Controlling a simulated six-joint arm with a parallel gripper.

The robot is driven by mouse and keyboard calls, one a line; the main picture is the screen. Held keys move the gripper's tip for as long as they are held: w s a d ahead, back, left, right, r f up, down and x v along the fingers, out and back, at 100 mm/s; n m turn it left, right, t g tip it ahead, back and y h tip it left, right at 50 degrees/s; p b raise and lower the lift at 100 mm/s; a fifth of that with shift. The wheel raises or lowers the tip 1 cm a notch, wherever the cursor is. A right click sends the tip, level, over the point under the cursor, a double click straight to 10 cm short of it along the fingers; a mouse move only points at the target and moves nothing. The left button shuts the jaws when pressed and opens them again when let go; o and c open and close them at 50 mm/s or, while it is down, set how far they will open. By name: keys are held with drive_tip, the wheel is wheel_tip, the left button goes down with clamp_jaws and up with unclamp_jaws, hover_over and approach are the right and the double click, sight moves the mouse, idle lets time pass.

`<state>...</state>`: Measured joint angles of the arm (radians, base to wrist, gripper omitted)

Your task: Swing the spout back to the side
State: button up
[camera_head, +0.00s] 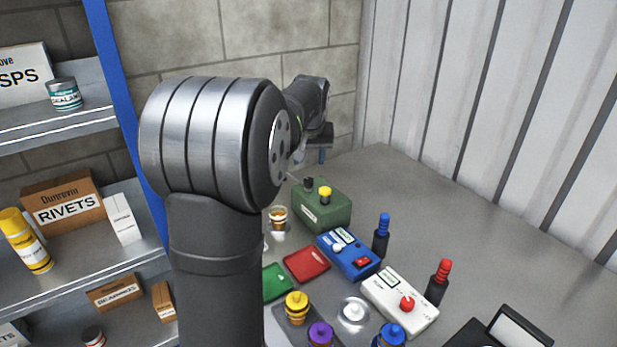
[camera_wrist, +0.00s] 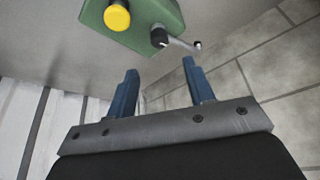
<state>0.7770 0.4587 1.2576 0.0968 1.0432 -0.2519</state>
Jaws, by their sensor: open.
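The green fuel can (camera_head: 322,213) stands on the counter near the back wall, with a yellow cap (camera_head: 325,193) and a black swivel knob (camera_head: 309,183) on top. In the wrist view, the green can (camera_wrist: 113,33) is at the top. A thin grey spout (camera_wrist: 182,43) runs from the black knob (camera_wrist: 158,37) out past the can's edge to a small tip. My gripper (camera_wrist: 160,69) is open and empty, with its blue fingers apart and pointing toward the can. The spout is clear of the fingers in that view. In the head view my gripper (camera_head: 322,156) is above and behind the can.
On the counter in front of the can are a blue switch box (camera_head: 347,255), a white switch box (camera_head: 399,301), a red tray (camera_head: 306,264) and several colored knobbed pieces. Shelves (camera_head: 70,135) stand at left. A corrugated wall (camera_head: 500,110) is at right. The counter's back right is clear.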

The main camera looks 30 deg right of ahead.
sight(308, 180)
drive_tip(key=x, duration=0.9)
drive_tip(key=shift+w+d+f, duration=0.1)
drive_tip(key=shift+f, duration=0.15)
clamp_jaws()
